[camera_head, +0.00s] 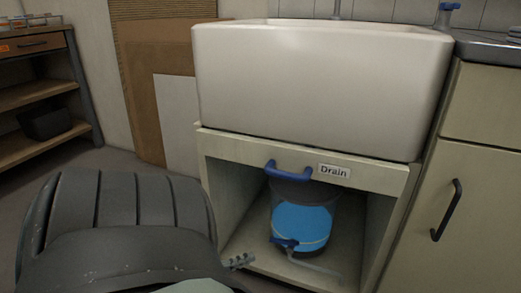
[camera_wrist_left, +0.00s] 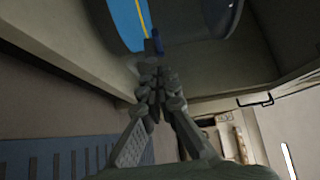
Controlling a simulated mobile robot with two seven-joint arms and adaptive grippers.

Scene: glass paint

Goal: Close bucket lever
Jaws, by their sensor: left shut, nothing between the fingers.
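The bucket (camera_head: 302,217) stands upright in the open cabinet under the sink. It is a clear bucket with a blue band or content, also at the top of the left wrist view (camera_wrist_left: 128,22). Its blue lever (camera_head: 285,243) is low on the bucket's front, with a pale hose beside it. The lever also shows as a small blue piece in the left wrist view (camera_wrist_left: 157,42), just beyond the fingertips. My left gripper (camera_head: 240,261) is shut and empty, left of the lever and apart from it in the head view. Its fingers show together in the left wrist view (camera_wrist_left: 154,85). My right gripper is not in view.
A white sink (camera_head: 320,90) overhangs the cabinet (camera_head: 375,180), whose side walls and top rail bound the opening. A blue handle (camera_head: 288,172) and a "Drain" label (camera_head: 334,171) are on the rail. A closed cabinet door (camera_head: 470,220) is right, a shelf (camera_head: 40,90) left.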

